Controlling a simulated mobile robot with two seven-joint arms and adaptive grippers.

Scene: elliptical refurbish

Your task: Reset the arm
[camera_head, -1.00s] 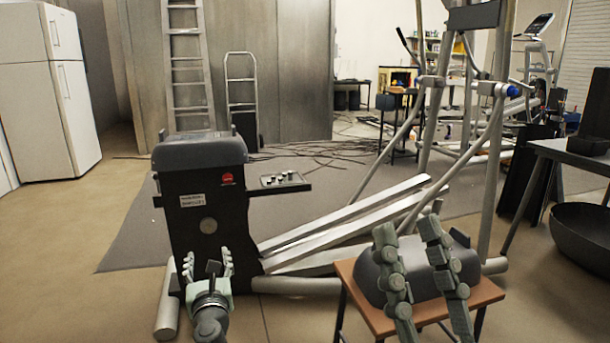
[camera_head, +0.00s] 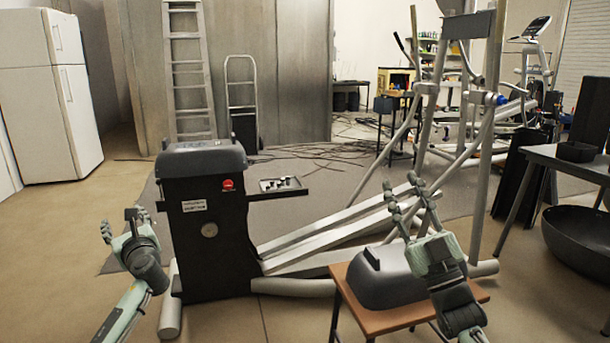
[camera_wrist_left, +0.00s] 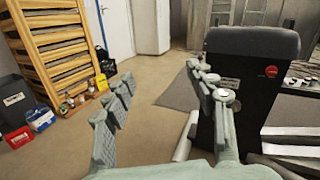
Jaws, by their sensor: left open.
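My left gripper (camera_head: 119,221) is at the left in the head view, in front of and left of the elliptical's black housing (camera_head: 208,240). Its fingers are spread and empty. In the left wrist view my left gripper's fingers (camera_wrist_left: 160,80) are apart with only floor between them, and the black housing (camera_wrist_left: 250,95) stands to the right. My right gripper (camera_head: 400,183) is at the right in the head view, with its fingers apart and empty. It shows in front of the elliptical's silver rails, beside the grey cover (camera_head: 385,285) on the wooden stool.
The wooden stool (camera_head: 375,322) stands low in front, close to my right arm. A small tray (camera_head: 280,187) juts from the housing. A dark table (camera_head: 570,165) and black tub (camera_head: 580,240) stand at the right. Floor left of the housing is clear.

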